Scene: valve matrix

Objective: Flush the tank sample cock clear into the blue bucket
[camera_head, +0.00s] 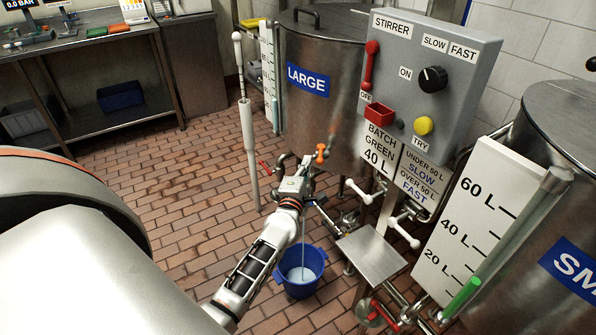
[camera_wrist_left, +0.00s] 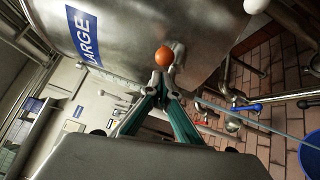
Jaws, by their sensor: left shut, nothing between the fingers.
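The sample cock's orange handle (camera_head: 321,152) sticks out from the front of the steel tank marked LARGE (camera_head: 325,105). In the left wrist view its orange knob (camera_wrist_left: 163,57) is just beyond my fingertips. My left gripper (camera_head: 306,163) is shut and empty close beside the handle; I cannot tell whether it touches. The blue bucket (camera_head: 287,284) stands on the floor below, with pale liquid inside. A thin pale stream falls into it from near my wrist, and the stream's outlet is hidden by my arm. The bucket's edge also shows in the left wrist view (camera_wrist_left: 312,156).
A grey control box (camera_head: 440,50) hangs at the right of the tank. Pipes with white-handled valves (camera_head: 358,188) and a small steel platform (camera_head: 371,258) lie right of the bucket. A white pole (camera_head: 249,140) stands left of my gripper. Open tiled floor (camera_head: 185,195) lies further left.

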